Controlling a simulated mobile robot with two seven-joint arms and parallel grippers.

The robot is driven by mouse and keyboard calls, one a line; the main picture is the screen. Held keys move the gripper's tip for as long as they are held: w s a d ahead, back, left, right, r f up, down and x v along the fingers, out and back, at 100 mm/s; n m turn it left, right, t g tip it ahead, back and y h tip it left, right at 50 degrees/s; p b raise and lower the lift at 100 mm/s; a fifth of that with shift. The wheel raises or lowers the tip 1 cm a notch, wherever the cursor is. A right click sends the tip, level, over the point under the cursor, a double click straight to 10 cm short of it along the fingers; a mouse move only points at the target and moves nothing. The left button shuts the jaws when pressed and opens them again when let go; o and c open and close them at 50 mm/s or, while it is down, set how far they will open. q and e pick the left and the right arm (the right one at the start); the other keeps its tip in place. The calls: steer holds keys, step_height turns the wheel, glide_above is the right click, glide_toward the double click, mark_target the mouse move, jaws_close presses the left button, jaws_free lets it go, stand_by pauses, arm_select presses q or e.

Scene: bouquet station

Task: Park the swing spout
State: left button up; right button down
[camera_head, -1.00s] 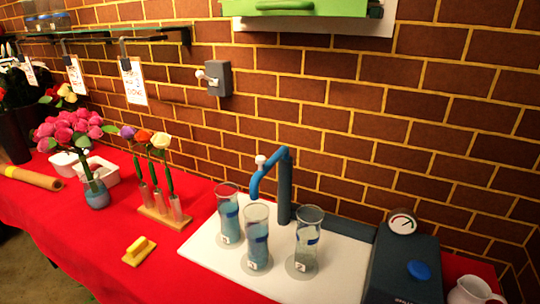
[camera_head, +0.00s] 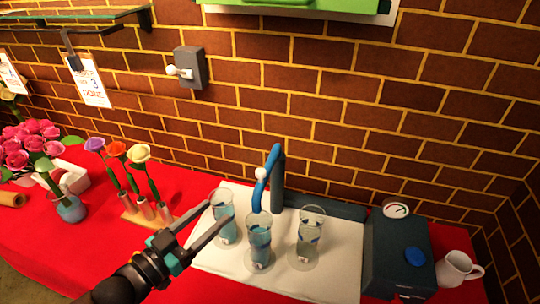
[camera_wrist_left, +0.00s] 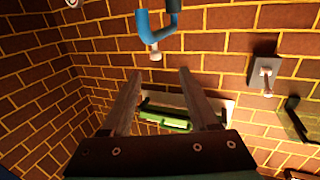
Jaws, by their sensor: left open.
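The blue swing spout (camera_head: 264,183) arches from a dark post (camera_head: 278,188) at the back of the white board, its outlet hanging toward the vases. A small white knob (camera_head: 261,174) sits on it. In the wrist view the spout (camera_wrist_left: 147,27) and its pale knob (camera_wrist_left: 155,56) show at the top, beyond the fingertips. My left gripper (camera_head: 218,210) is open and empty, in front of the spout and to its left in the head view. Its fingers overlap the left vase in the picture; I cannot tell whether they touch it. My right gripper is out of view.
Three glass vases with bluish water, the left (camera_head: 223,212), middle (camera_head: 259,237) and right (camera_head: 310,232), stand on the white board (camera_head: 335,272) close below the spout. A dark gauge box (camera_head: 398,255) and white jug (camera_head: 455,269) are right. A flower rack (camera_head: 146,213) is left.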

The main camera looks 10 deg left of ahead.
mark_target(257, 174)
arm_select(q)
steer(key=shift+h, duration=0.4)
steer(key=x, duration=0.5)
steer(key=r+x, duration=0.1)
steer(key=x, duration=0.9)
steer(key=shift+w+d+r, duration=0.15)
steer(key=shift+d+r, duration=0.15)
steer(key=shift+d, duration=0.1)
steer(key=shift+c, duration=0.3)
jaws_close()
stand_by(0.5)
